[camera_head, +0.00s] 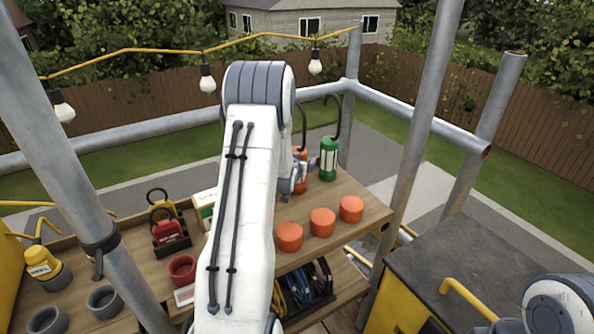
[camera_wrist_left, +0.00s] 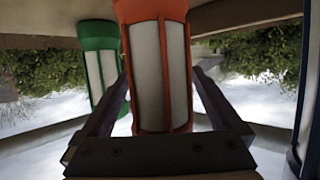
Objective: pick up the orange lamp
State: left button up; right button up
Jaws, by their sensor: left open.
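The orange lamp (camera_head: 299,155) stands on the wooden shelf, partly hidden behind my left arm. In the left wrist view the orange lamp (camera_wrist_left: 150,70) shows a pale cylinder with orange bars and an orange end. My left gripper (camera_head: 297,180) is at the lamp. Its two fingers (camera_wrist_left: 160,78) are open, one on each side of the lamp, with gaps still visible. A green lamp (camera_head: 328,158) stands just right of the orange one; it also shows behind the left finger in the wrist view (camera_wrist_left: 98,62). My right gripper is out of view.
Metal posts (camera_head: 412,150) and a rail surround the bench. Red and grey cups, a yellow lamp (camera_head: 42,264) and tools are at left. A dark-topped cabinet (camera_head: 475,262) stands at right.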

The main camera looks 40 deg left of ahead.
aim_at(299, 149)
pick_arm(q)
grip_shut()
jog(key=shift+r, duration=0.15)
jog(key=shift+r, duration=0.25)
notch_tip(299, 149, up, 3)
jog(key=shift+w+r, duration=0.1)
jog(key=shift+r, duration=0.05)
jog(key=s+d+r, duration=0.1)
jog(key=d+r, duration=0.6)
jog(key=d, duration=0.4)
jog(key=shift+s+d+b, duration=0.3)
jog(key=shift+b, duration=0.05)
